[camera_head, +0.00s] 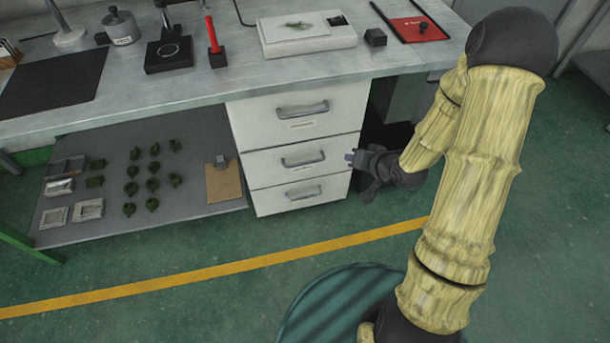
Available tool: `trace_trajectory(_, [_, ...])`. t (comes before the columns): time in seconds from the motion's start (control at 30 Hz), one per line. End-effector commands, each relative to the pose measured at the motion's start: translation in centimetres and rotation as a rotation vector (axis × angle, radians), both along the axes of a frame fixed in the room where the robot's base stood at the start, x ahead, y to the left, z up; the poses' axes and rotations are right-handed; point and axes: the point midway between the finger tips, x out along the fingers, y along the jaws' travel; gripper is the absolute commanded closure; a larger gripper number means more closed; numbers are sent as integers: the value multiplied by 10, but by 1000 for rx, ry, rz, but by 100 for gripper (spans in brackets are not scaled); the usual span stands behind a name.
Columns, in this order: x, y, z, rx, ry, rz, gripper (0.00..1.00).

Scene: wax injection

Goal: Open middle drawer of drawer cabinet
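The white drawer cabinet (243,128) stands under the workbench and has three drawers, all shut. The middle drawer (264,166) has a grey bar handle (303,160). The top drawer (255,115) and the bottom drawer (268,200) have similar handles. My gripper (352,157) is at the right edge of the cabinet, about level with the middle drawer, and right of its handle. It points left and appears apart from the handle. It is small and dark here, so I cannot tell whether its fingers are open.
The workbench (200,93) carries several tools, a white device (306,38) and a red mat (408,29). A low shelf (110,215) left of the cabinet holds several green pieces and a clipboard (222,184). The green floor before the cabinet is clear, crossed by a yellow line (220,268).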

Motion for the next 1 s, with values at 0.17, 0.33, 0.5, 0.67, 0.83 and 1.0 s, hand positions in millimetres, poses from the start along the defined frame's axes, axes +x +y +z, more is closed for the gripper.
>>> trace_trajectory(0.17, [4,15,-70,183,-40,-9,81])
trace_trajectory(0.33, [5,29,-114,376,-79,-23,81])
trace_trajectory(0.5, [3,38,-154,585,-114,-48,81])
trace_trajectory(0.67, [0,41,-187,794,-146,-76,81])
trace_trajectory(0.83, [-6,39,-215,1015,-179,-111,81])
trace_trajectory(1.0, [-10,34,-224,1150,-201,-134,81])
